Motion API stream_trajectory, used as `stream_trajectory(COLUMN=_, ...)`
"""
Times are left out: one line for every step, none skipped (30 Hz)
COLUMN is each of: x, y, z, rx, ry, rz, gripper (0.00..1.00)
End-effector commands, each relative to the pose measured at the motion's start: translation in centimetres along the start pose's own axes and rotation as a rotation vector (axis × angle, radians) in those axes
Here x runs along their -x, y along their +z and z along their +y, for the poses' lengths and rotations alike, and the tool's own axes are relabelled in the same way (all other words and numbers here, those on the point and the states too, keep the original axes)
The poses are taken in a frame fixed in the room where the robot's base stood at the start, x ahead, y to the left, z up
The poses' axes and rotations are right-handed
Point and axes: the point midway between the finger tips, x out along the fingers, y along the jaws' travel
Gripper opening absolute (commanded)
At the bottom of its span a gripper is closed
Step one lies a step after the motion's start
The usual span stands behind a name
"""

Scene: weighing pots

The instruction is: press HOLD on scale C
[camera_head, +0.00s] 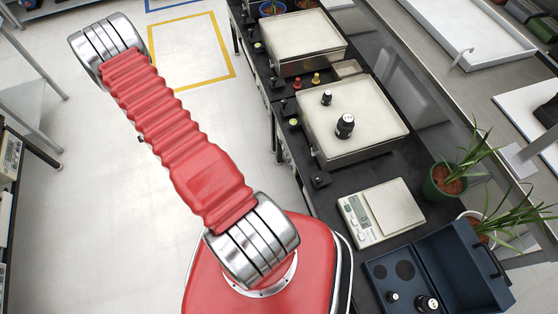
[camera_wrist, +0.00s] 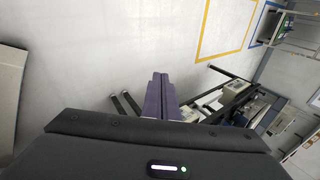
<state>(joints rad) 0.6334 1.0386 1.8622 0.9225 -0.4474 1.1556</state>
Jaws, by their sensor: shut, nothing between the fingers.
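My gripper (camera_wrist: 160,78) shows in the wrist view with its two dark fingers together, shut and empty. It points over open floor, apart from the bench equipment. In the head view my gripper is out of frame. A small white scale (camera_head: 396,205) with a keypad and display stands on the black bench. A larger bench scale (camera_head: 375,120) with two dark weights on its pan lies behind it, and another large scale (camera_head: 300,35) with an empty pan lies further back. I cannot read which one is labelled C, nor any HOLD button.
An open dark blue case (camera_head: 470,265) with black weights sits at the bench's near end. Potted plants (camera_head: 446,180) stand to the right of the small scale. The floor (camera_head: 90,200) left of the bench is clear.

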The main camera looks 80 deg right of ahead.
Motion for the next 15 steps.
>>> stream_trajectory(x=-1.6, y=-1.6, z=1.1, rx=-0.039, ry=0.004, rz=0.037, gripper=0.0)
stream_trajectory(x=-2.3, y=-2.6, z=1.7, rx=-0.062, ry=0.002, rz=0.058, gripper=0.0)
stream_trajectory(x=-3.4, y=-3.8, z=2.5, rx=-0.096, ry=0.001, rz=0.087, gripper=0.0)
stream_trajectory(x=-4.1, y=-4.8, z=3.1, rx=-0.118, ry=-0.001, rz=0.109, gripper=0.0)
stream_trajectory(x=-4.8, y=-5.7, z=3.7, rx=-0.143, ry=-0.004, rz=0.13, gripper=0.0)
stream_trajectory(x=-5.7, y=-7.0, z=4.6, rx=-0.173, ry=-0.006, rz=0.16, gripper=0.0)
stream_trajectory(x=-6.3, y=-8.0, z=5.3, rx=-0.196, ry=-0.01, rz=0.182, gripper=0.0)
stream_trajectory(x=-6.9, y=-9.0, z=6.0, rx=-0.218, ry=-0.012, rz=0.205, gripper=0.0)
stream_trajectory(x=-7.7, y=-10.3, z=7.0, rx=-0.247, ry=-0.017, rz=0.235, gripper=0.0)
stream_trajectory(x=-8.2, y=-11.3, z=7.7, rx=-0.268, ry=-0.02, rz=0.257, gripper=0.0)
stream_trajectory(x=-8.7, y=-12.3, z=8.5, rx=-0.291, ry=-0.024, rz=0.281, gripper=0.0)
stream_trajectory(x=-9.4, y=-13.7, z=9.6, rx=-0.317, ry=-0.03, rz=0.311, gripper=0.0)
stream_trajectory(x=-9.8, y=-14.7, z=10.4, rx=-0.338, ry=-0.034, rz=0.334, gripper=0.0)
stream_trajectory(x=-10.2, y=-15.7, z=11.2, rx=-0.358, ry=-0.039, rz=0.358, gripper=0.0)
stream_trajectory(x=-10.7, y=-17.0, z=12.3, rx=-0.384, ry=-0.046, rz=0.389, gripper=0.0)
